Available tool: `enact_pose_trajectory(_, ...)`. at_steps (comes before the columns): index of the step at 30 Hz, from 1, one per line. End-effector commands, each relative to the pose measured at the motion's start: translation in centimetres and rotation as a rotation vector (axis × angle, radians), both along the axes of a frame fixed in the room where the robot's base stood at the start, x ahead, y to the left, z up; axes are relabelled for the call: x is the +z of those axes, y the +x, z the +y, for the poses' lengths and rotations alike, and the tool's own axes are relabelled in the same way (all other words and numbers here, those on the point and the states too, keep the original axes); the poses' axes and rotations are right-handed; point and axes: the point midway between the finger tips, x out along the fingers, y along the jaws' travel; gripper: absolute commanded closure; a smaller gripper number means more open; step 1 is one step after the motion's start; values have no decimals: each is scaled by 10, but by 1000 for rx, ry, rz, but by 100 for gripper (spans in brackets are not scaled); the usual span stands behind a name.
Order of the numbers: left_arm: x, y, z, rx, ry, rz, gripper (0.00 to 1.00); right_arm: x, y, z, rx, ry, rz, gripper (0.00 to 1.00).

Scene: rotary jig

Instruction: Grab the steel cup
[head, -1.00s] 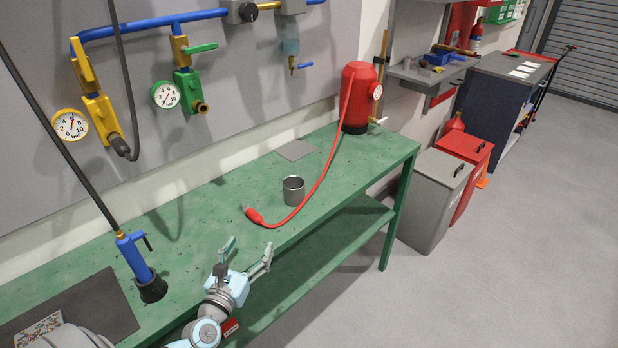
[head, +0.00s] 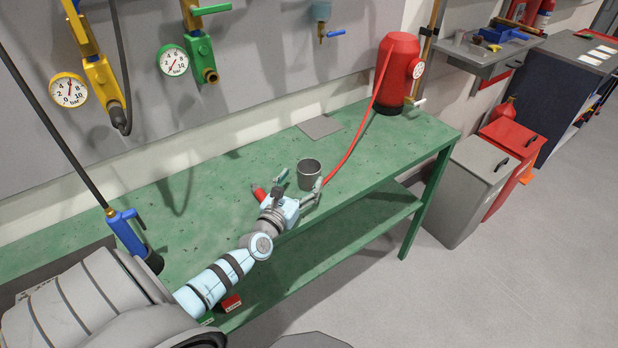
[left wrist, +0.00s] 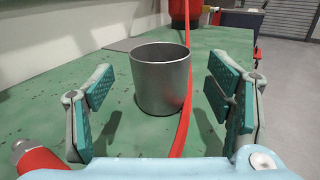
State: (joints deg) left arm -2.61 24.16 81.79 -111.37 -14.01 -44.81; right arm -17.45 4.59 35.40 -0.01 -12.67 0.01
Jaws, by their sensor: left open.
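The steel cup (head: 309,174) stands upright on the green workbench, open end up. It also shows in the left wrist view (left wrist: 161,80), centred a little beyond the fingertips. My left gripper (head: 298,187) is open, with its teal finger pads (left wrist: 165,100) on either side of the line to the cup. The fingers do not touch the cup. Nothing is held. My right gripper is not in view.
A red hose (head: 353,139) runs from the red tank (head: 397,72) past the cup's right side; its red end fitting (left wrist: 42,163) lies near my left finger. A blue pump tool (head: 126,232) stands left on the green bench (head: 215,200). A grey plate (head: 320,126) lies behind the cup.

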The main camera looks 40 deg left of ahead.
Motion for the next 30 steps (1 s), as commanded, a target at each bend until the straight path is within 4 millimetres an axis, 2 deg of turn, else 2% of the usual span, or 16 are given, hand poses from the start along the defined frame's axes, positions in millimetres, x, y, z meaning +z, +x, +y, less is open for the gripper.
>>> enact_pose_trajectory(5,0,20,5,2,0,-1,26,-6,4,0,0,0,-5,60)
enact_pose_trajectory(9,-1,47,12,4,0,-1,26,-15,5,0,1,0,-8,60)
enact_pose_trajectory(12,-1,59,15,3,0,0,26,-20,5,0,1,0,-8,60)
enact_pose_trajectory(18,1,60,15,3,0,2,26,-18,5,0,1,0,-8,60)
enact_pose_trajectory(28,1,60,15,2,0,1,79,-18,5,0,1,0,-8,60)
enact_pose_trajectory(30,2,60,15,3,0,1,80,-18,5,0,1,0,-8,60)
